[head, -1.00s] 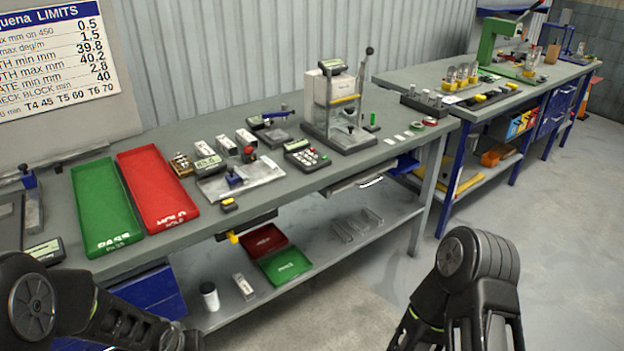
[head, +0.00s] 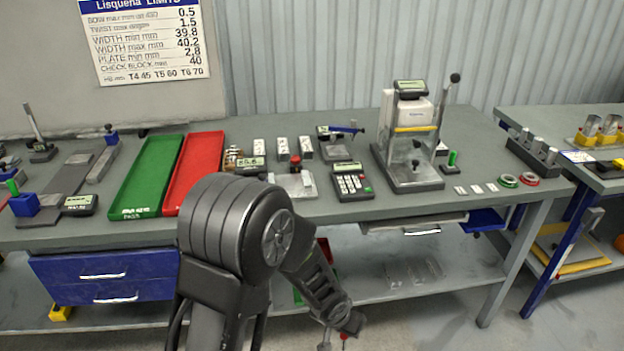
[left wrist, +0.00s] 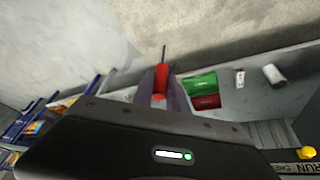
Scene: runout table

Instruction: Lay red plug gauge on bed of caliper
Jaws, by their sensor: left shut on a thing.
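In the left wrist view the red plug gauge (left wrist: 161,80) is pinched between the fingers of my left gripper (left wrist: 159,92), with a thin dark pin sticking out. It is held in the air, clear of the bench. In the head view only a small part of my left gripper (head: 334,340) shows at the bottom edge, below the front of the bench. A long dark grey bed with blue blocks, which looks like the caliper (head: 68,178), lies on the far left of the bench. A display box (head: 80,205) sits at its front. My right gripper is not in view.
A green tray (head: 148,180) and a red tray (head: 196,165) lie right of the long bed. A keypad box (head: 352,182) and a press stand (head: 413,180) stand farther right. The lower shelf (head: 455,262) runs under the bench.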

